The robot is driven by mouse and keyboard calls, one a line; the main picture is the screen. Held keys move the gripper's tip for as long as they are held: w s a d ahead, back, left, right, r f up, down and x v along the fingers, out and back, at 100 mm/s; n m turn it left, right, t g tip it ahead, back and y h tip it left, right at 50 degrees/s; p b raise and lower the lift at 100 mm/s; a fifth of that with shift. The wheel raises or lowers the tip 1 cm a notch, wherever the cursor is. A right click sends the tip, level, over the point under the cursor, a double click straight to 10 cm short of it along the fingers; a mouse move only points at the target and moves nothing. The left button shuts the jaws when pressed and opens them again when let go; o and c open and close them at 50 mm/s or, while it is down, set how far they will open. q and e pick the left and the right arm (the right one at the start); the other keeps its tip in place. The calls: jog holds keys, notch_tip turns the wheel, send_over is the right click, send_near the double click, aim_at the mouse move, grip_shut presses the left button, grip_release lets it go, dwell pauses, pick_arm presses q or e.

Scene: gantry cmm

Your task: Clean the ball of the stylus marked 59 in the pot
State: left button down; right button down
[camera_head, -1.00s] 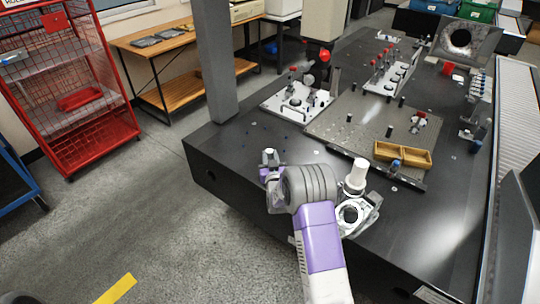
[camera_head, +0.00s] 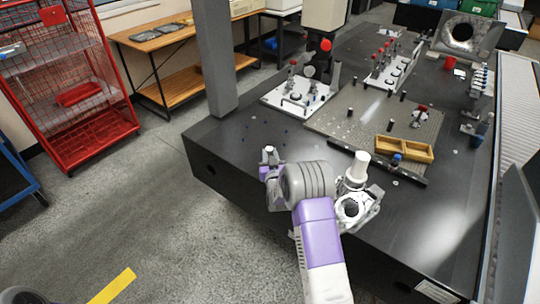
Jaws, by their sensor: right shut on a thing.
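My right arm comes in from the bottom. My right gripper (camera_head: 268,156), small and partly hidden by the arm, is left of its grey joint, over the dark table's near side. It is shut on a small pale-topped thing, too small to identify. A white upright cylinder (camera_head: 358,167) stands right of the arm, beside a pale metal part with a round opening (camera_head: 352,209); I cannot tell whether it is the pot. Red-tipped pieces stand in a white rack (camera_head: 392,66) farther back. No mark 59 is readable. My left gripper is not in view.
A wooden two-part tray (camera_head: 404,148) and a black bar (camera_head: 375,160) lie beyond the cylinder. A grey perforated plate (camera_head: 375,117) and a white fixture plate (camera_head: 300,96) lie behind. A grey column (camera_head: 214,60) rises at the left edge. The dark tabletop (camera_head: 440,220) is clear at right.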

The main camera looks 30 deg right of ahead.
jog(key=shift+f, duration=0.2)
dwell(0.7)
jog(key=n+t+y, duration=0.1)
jog(key=n+y, duration=0.1)
jog(key=y, duration=0.1)
jog(key=shift+d+n+y, duration=0.1)
jog(key=shift+n+y, duration=0.2)
jog(key=shift+r+n+y, duration=0.1)
jog(key=shift+n+y, duration=0.3)
jog(key=shift+y, duration=0.2)
jog(key=shift+d+r+t, duration=0.15)
jog(key=shift+t, duration=0.15)
jog(key=shift+r, duration=0.1)
jog(key=m+g+h, duration=0.1)
jog(key=m+h, duration=0.2)
jog(key=h, duration=0.1)
jog(key=shift+d+h, duration=0.15)
jog(key=shift+h, duration=0.15)
jog(key=m+g+h, duration=0.1)
jog(key=m+h, duration=0.1)
jog(key=shift+w+a+f+g+h, duration=0.1)
jog(key=shift+a+f+g+h, duration=0.1)
jog(key=shift+a+g+h, duration=0.2)
jog(key=shift+f+m+g+h, duration=0.1)
jog(key=shift+m+g+h, duration=0.7)
jog(key=shift+m+h, duration=0.15)
